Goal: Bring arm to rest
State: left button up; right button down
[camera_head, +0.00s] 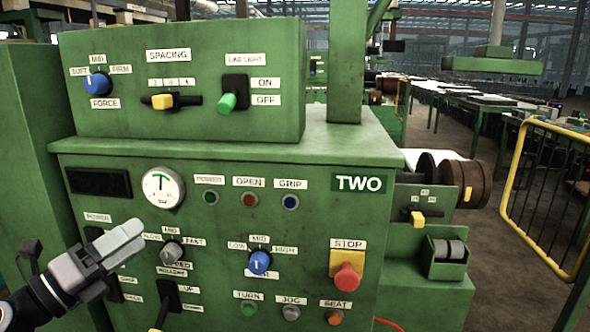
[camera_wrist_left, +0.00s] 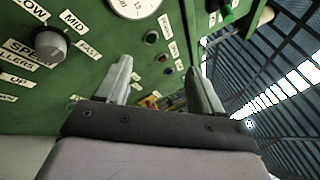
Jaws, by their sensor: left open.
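My left gripper (camera_head: 100,262) is at the lower left in the head view, in front of the green machine's panel (camera_head: 150,225). In the left wrist view its two fingers (camera_wrist_left: 158,88) stand apart with nothing held between them. The gripper covers some of the panel's lower left switches and labels. The grey speed knob (camera_head: 172,251) is just right of the fingertips in the head view and also shows in the left wrist view (camera_wrist_left: 50,43). I cannot tell whether the fingers touch the panel. My right gripper is not in view.
The panel bears a blue knob (camera_head: 259,262), a red stop button (camera_head: 347,278) and a gauge (camera_head: 162,188). An upper box (camera_head: 190,120) carries a yellow slider and a green-tipped lever. A yellow rail (camera_head: 520,170) stands at the right, with open floor beside the machine.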

pick_arm(q)
jog(key=s+d+f+n+y+p, duration=0.1)
jog(key=s+f+n+y, duration=0.3)
jog(key=f+n, duration=0.55)
jog(key=s+d+f+n+y+p, duration=0.1)
jog(key=s+f+n+y+p, duration=0.15)
jog(key=f+n+y, duration=0.5)
jog(key=s+d+f+n+g+h, duration=0.1)
jog(key=s+d+f+n+g, duration=0.2)
jog(key=s+f+n, duration=0.3)
jog(key=s+d+f+n+g+h+p, duration=0.1)
jog(key=s+d+f+n+g, duration=0.2)
jog(key=s+f+n, duration=0.4)
notch_tip(320, 180, down, 2)
jog(key=shift+s+d+f, duration=0.1)
jog(key=shift+s+d, duration=0.55)
jog(key=shift+s, duration=0.45)
